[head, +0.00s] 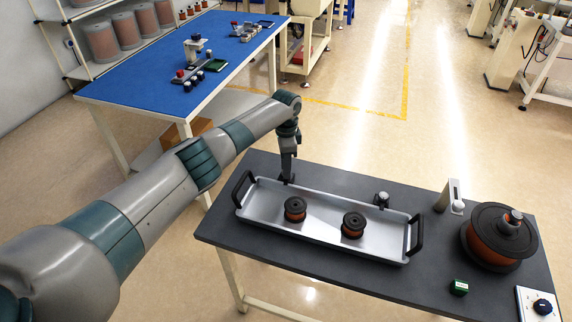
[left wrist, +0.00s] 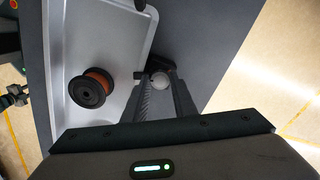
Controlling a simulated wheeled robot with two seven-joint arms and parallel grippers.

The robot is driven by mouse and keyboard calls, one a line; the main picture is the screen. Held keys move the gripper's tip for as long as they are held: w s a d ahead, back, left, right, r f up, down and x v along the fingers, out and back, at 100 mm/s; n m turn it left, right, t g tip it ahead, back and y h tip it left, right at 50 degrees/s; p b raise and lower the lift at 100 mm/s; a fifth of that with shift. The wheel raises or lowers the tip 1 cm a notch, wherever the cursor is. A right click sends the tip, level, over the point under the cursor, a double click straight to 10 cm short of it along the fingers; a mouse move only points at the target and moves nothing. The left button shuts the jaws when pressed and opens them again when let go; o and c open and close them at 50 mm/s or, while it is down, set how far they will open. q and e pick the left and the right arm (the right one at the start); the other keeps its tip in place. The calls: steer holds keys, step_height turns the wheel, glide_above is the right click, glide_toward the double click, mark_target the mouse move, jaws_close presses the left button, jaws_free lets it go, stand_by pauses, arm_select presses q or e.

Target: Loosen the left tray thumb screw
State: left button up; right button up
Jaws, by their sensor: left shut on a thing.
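The left tray thumb screw (left wrist: 161,82) is a small pale round head beside the tray's edge in the left wrist view. My left gripper (left wrist: 160,82) is shut on it, with one dark finger on each side. In the head view my left gripper (head: 287,180) points down at the back-left edge of the silver tray (head: 325,238) and hides the screw. The tray also shows in the left wrist view (left wrist: 115,25). A second thumb screw (head: 381,199) stands at the tray's back edge, further right. My right gripper is not in view.
Two spools (head: 295,209) (head: 353,225) stand in the tray, which has black handles (head: 417,235) at its ends. A large spool (head: 498,238), a grey post (head: 448,196) and a green block (head: 459,287) occupy the right of the dark table (head: 340,277). A blue table (head: 150,85) stands behind.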

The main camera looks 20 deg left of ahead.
arm_select(q)
steer(key=n+p, duration=0.1)
steer(key=n, duration=0.2)
steer(key=shift+r+n+p, duration=0.2)
steer(key=shift+n+p, duration=0.2)
steer(key=n+p, duration=0.1)
steer(key=n, duration=0.2)
steer(key=shift+n+p, duration=0.3)
steer(key=shift+p, duration=0.05)
steer(key=n+p, duration=0.1)
steer(key=n, duration=0.2)
steer(key=shift+n, duration=0.3)
steer(key=shift+n+p, duration=0.55)
steer(key=shift+n, duration=0.65)
steer(key=shift+w, duration=0.1)
steer(key=o, duration=1)
steer(key=shift+f, duration=0.1)
steer(key=shift+o, duration=0.2)
